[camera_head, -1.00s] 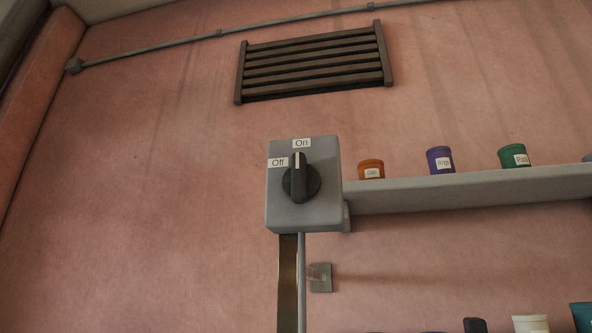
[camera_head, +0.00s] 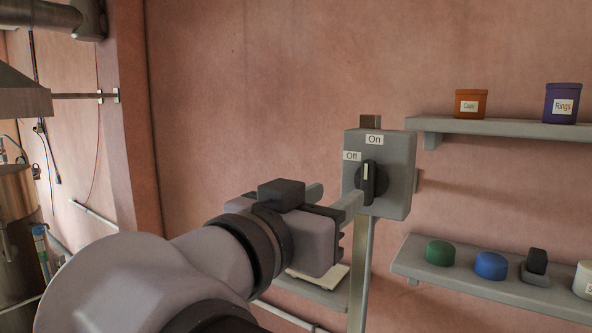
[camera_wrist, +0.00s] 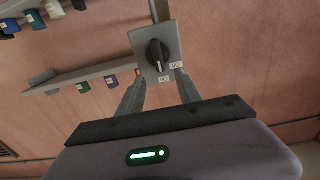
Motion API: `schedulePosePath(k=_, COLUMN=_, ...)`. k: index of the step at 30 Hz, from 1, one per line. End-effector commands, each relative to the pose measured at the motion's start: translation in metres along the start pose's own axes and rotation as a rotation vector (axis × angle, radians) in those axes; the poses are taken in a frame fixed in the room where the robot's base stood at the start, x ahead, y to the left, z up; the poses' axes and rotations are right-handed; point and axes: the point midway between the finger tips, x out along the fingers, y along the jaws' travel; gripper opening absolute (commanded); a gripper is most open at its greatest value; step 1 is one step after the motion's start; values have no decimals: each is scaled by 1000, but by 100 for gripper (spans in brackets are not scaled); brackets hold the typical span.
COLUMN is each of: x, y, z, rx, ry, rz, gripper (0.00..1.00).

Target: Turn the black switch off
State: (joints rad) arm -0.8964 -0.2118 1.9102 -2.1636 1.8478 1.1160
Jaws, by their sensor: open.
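The black switch (camera_head: 372,184) is a round knob with a raised grip on a grey box (camera_head: 398,192) on the wall. Its white mark points up toward the "On" label (camera_head: 374,140); the "Off" label (camera_head: 351,156) is to the upper left. My gripper (camera_head: 333,196) is open and empty, in front of the box and just left of the knob in the head view. In the wrist view the knob (camera_wrist: 157,54) appears upside down, ahead of my gripper (camera_wrist: 160,84), roughly between the two fingers. I see no clear contact with it.
An upper shelf (camera_head: 503,128) with an orange and a purple tub is right of the box. A post (camera_head: 359,275) runs below the box.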

Motion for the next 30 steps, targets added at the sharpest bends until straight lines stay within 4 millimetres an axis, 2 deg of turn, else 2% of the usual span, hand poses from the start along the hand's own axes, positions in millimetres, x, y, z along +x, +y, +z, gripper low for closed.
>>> schedulePosePath(k=1, x=16, y=2, z=-2, rx=-2, ry=-1, rz=9, gripper=42)
schedulePosePath(k=6, x=68, y=3, z=-3, rx=-4, ry=-3, rz=7, gripper=42)
schedulePosePath(k=12, x=107, y=1, z=-2, rx=-2, ry=-2, rz=3, gripper=42)
schedulePosePath(k=17, x=120, y=1, z=0, rx=-3, ry=-3, rz=0, gripper=42)
schedulePosePath(k=25, x=121, y=1, z=0, rx=-2, ry=-2, rz=-1, gripper=40)
schedulePosePath(k=30, x=121, y=1, z=0, rx=-2, ry=-2, rz=-1, gripper=6)
